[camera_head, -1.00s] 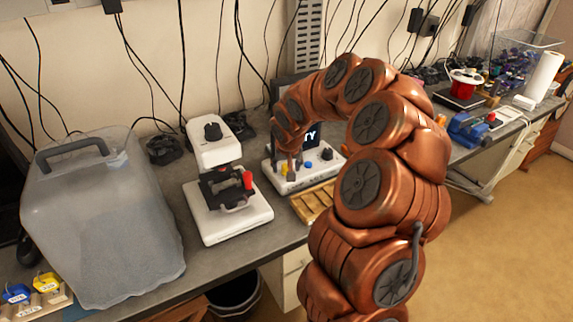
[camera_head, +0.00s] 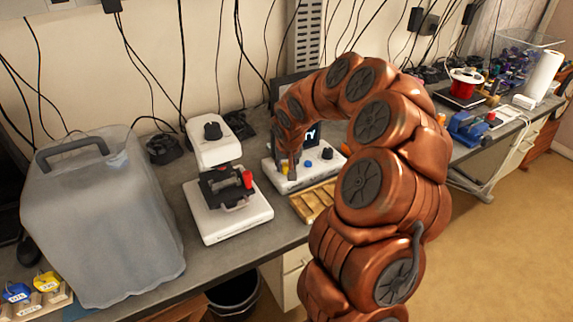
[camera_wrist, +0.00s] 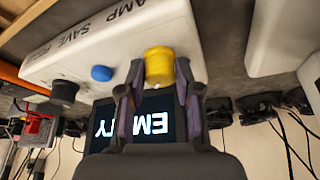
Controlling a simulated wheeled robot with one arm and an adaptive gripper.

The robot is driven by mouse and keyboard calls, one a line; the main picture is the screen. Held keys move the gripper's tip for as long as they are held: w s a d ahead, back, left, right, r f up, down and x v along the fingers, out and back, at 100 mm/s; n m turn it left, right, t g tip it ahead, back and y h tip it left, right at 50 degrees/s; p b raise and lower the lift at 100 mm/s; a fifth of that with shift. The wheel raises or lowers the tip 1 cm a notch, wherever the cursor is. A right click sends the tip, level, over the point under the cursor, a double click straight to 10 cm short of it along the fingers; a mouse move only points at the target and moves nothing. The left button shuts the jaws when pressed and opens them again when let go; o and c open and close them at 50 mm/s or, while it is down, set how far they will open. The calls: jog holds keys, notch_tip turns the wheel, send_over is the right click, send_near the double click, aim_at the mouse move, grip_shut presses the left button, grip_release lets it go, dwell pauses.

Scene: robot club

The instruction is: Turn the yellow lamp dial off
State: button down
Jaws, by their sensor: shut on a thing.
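The yellow lamp dial (camera_wrist: 159,66) sits on the front of a white control box (camera_wrist: 85,45), beside printed lettering that reads "AMP" and "SAVE". My gripper (camera_wrist: 158,85) is shut on the dial, with one dark finger on each side of it in the wrist view. In the head view my gripper (camera_head: 291,168) is at the left part of the box (camera_head: 312,177), and the dial shows only as a small yellow patch (camera_head: 285,170). A blue button (camera_wrist: 101,73) and a black knob (camera_wrist: 65,91) are on the same box. A screen (camera_wrist: 140,122) shows "EMPTY", partly hidden by my fingers.
A white device with a red knob (camera_head: 228,205) stands left of the box. A large translucent jug (camera_head: 100,220) is further left. A wooden tray (camera_head: 314,202) lies in front of the box. Cables hang along the wall.

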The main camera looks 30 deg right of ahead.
jog(key=n+y, duration=0.1)
jog(key=n, duration=0.2)
jog(key=shift+n+p, duration=0.3)
jog(key=shift+p, duration=0.1)
jog(key=n+y, duration=0.2)
jog(key=n, duration=0.2)
jog(key=shift+d+f+b, duration=0.1)
jog(key=shift+d+b, duration=0.05)
jog(key=shift+b, duration=0.2)
jog(key=n+y+b, duration=0.1)
jog(key=n+b, duration=0.3)
jog(key=n, duration=0.1)
jog(key=shift+w+d+f+g+y, duration=0.1)
jog(key=shift+g+y, duration=0.2)
jog(key=shift+y, duration=0.1)
jog(key=shift+n+g+y+b, duration=0.35)
jog(key=shift+n+b, duration=0.4)
jog(key=shift+n, duration=0.5)
jog(key=shift+n+g+y+b, duration=0.3)
jog(key=shift+n+b, duration=0.4)
jog(key=shift+n, duration=0.55)
jog(key=shift+g, duration=0.25)
jog(key=c, duration=0.8)
grip_release()
